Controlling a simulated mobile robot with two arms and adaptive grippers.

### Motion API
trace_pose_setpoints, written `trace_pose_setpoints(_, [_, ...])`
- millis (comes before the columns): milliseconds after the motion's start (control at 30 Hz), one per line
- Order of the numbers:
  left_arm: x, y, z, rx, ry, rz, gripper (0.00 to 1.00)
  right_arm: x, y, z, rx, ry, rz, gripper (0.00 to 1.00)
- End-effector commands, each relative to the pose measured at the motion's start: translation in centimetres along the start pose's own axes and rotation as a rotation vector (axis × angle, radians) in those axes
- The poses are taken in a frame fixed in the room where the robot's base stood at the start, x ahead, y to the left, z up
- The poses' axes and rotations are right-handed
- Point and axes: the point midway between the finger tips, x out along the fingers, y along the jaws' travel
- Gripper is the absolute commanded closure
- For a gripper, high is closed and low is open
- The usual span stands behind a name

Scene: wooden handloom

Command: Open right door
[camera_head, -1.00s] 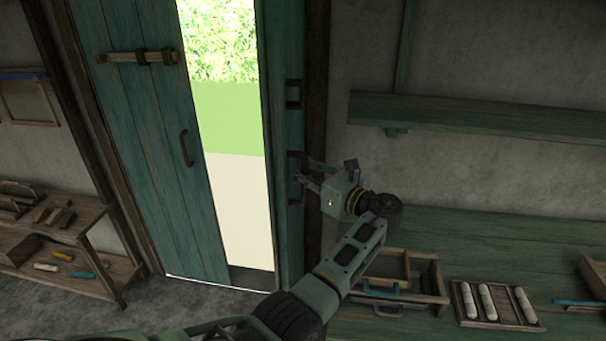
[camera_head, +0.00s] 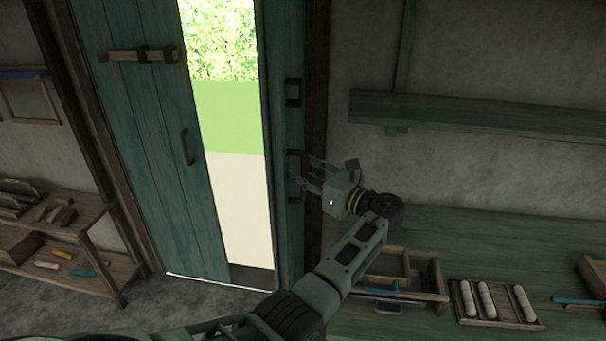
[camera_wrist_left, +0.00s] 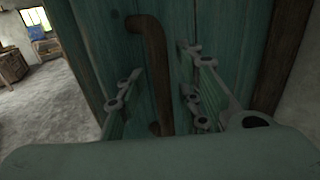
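The right door (camera_head: 285,130) is a narrow green wooden panel, seen at a steep angle on the right side of the bright doorway. Its dark curved handle (camera_head: 292,164) faces the room and shows large in the left wrist view (camera_wrist_left: 156,62). My left gripper (camera_head: 305,175) is at this handle, its fingers apart. In the left wrist view, the fingers (camera_wrist_left: 160,95) stand on either side of the handle, with gaps showing between them and it. The handle's lower end is partly hidden. The left door (camera_head: 165,190) hangs on the other side of the gap. My right gripper is not in view.
A green workbench (camera_head: 480,235) with an open wooden box (camera_head: 437,280) and a tray of white rolls (camera_head: 455,300) stands at the right. A green shelf (camera_head: 470,120) is above it. A wooden rack (camera_head: 90,225) stands at the left. Bare floor lies before the doorway.

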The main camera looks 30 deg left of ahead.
Motion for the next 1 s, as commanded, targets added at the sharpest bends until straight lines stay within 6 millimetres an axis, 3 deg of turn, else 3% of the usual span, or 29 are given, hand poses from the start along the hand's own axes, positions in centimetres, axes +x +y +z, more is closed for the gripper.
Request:
trace_pose_setpoints(167, [-1.6,-0.1,0.1,-0.001,-0.001,-0.002,0.68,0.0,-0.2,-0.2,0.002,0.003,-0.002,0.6])
trace_pose_setpoints(600, [-10.3,-0.1,0.0,0.001,0.0,-0.003,0.68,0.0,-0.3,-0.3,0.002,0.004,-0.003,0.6])
trace_pose_setpoints(800, [-12.0,0.0,-0.1,0.002,0.001,-0.001,0.68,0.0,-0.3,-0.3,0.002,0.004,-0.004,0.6])
trace_pose_setpoints(1000, [-12.2,0.0,-0.1,0.001,0.0,0.0,0.68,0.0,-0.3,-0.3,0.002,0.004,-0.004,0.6])
